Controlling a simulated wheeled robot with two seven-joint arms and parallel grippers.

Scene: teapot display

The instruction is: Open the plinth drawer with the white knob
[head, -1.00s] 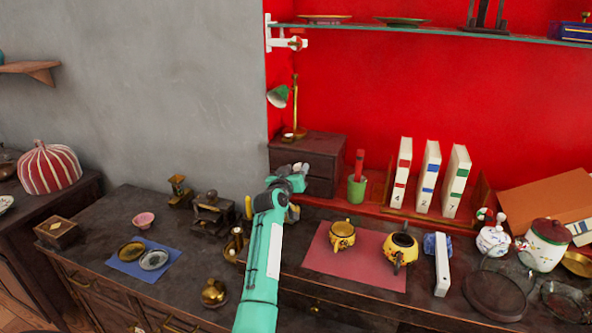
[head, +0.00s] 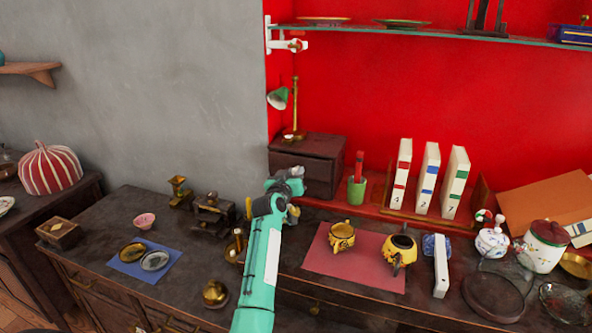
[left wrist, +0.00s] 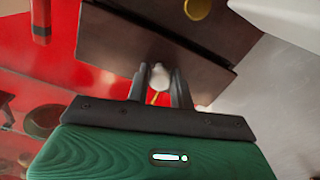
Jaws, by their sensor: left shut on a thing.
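The plinth (head: 322,146) is a small dark wooden chest with a lamp on top, against the red wall in the head view. Its drawer front (left wrist: 115,55) fills much of the left wrist view. The white knob (left wrist: 158,77) sits between the two fingers of my left gripper (left wrist: 160,72), which is shut on it. In the head view my left gripper (head: 295,174) is at the front of the plinth and hides the knob. The upper drawer front appears to stand slightly forward of the plinth body. My right gripper is not in view.
A green cup with a red item (head: 357,190) stands just right of the plinth. White binders (head: 427,178) stand further right. A brass lamp (head: 294,110) stands on the plinth.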

